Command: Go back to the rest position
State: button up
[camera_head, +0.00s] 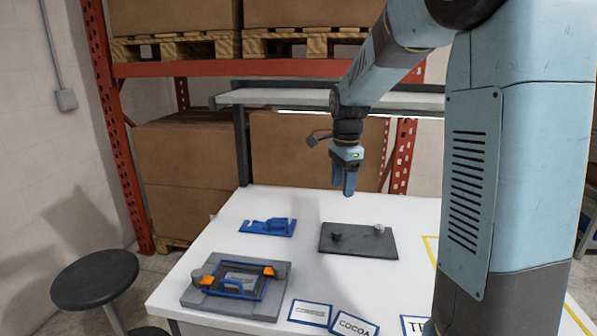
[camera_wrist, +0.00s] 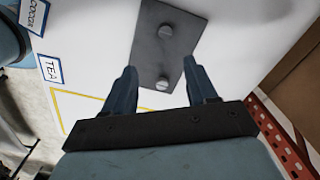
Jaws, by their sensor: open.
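My gripper (camera_head: 344,180) hangs from my arm above the white table (camera_head: 400,210), pointing down. In the wrist view its two fingers (camera_wrist: 160,88) are spread apart with nothing between them. Below it lies a dark grey plate (camera_head: 358,251) with two small knobs, one dark and one light. The plate also shows in the wrist view (camera_wrist: 160,45), beyond the fingertips. The gripper is clear of the plate and touches nothing that I can see.
A grey fixture (camera_head: 200,297) with blue and orange parts sits at the table's front left. A blue holder (camera_head: 268,227) lies behind it. Label cards, one reading COCOA (camera_head: 354,326), lie along the front. A grey shelf (camera_head: 290,98) spans the back. A stool (camera_head: 95,278) stands left.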

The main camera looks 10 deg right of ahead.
jog(key=s+r+n+t, duration=0.2)
jog(key=s+n, duration=0.6)
jog(key=s, duration=0.5)
jog(key=s+d+r+n+t, duration=0.1)
jog(key=s+r+n+t, duration=0.2)
jog(key=s, duration=1)
notch_tip(320, 180, up, 2)
jog(key=n, duration=0.4)
jog(key=shift+s+n, duration=0.35)
jog(key=shift+n, duration=0.05)
jog(key=shift+d, duration=0.1)
